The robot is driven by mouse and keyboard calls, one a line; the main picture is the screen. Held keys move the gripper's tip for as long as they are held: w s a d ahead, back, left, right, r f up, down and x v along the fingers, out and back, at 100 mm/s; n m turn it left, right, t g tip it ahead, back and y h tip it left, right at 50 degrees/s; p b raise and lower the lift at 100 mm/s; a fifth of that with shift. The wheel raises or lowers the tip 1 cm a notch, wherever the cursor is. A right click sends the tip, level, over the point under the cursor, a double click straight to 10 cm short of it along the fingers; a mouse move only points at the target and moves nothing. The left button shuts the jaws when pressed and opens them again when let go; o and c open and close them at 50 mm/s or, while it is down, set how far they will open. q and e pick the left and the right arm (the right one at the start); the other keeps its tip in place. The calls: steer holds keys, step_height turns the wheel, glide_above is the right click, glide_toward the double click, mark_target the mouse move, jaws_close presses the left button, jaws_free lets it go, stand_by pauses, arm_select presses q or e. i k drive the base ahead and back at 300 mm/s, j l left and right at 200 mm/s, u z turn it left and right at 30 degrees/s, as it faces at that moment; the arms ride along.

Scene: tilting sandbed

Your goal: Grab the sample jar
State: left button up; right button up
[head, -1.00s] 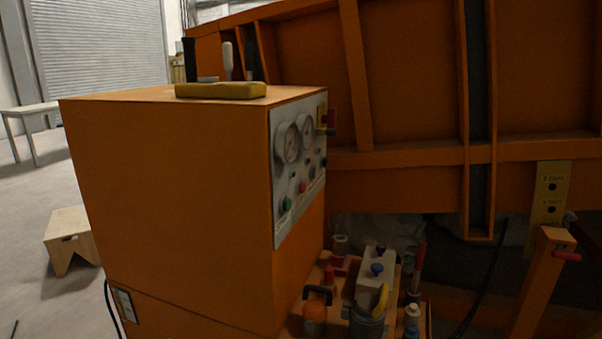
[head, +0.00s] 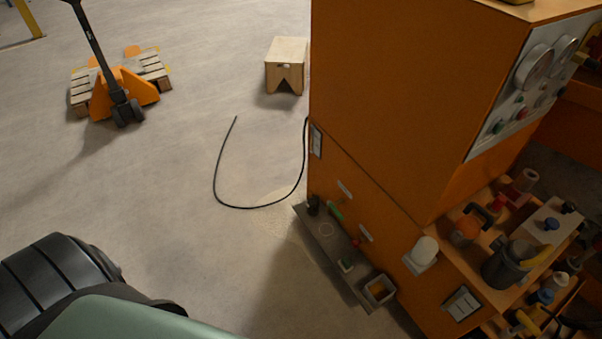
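I cannot make out for certain which object is the sample jar. A white rounded jar-like object (head: 425,251) sits on a small bracket at the lower side of the orange cabinet. Several bottles and containers stand on the shelf to its right, among them an orange container (head: 466,229), a dark grey pot (head: 504,264) and a small white bottle with a blue cap (head: 545,291). Neither of my grippers is in view. A black and green part, apparently mine, fills the lower left corner.
The orange cabinet (head: 410,110) carries a gauge panel (head: 530,85). A low grey ledge (head: 330,250) with small items juts from its base. A black cable (head: 217,180) lies on the floor. A wooden stool (head: 287,62) and pallet jack (head: 122,92) stand farther back. Open floor lies left.

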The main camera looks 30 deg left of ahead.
mark_target(314, 201)
steer(key=u, duration=0.8)
steer(key=i+j+z, duration=0.1)
steer(key=z, duration=0.35)
steer(key=j+z, duration=0.3)
steer(key=z, duration=0.15)
steer(key=j+z, duration=0.3)
steer(key=z, duration=0.15)
steer(key=j+z, duration=0.25)
steer(key=z, duration=0.25)
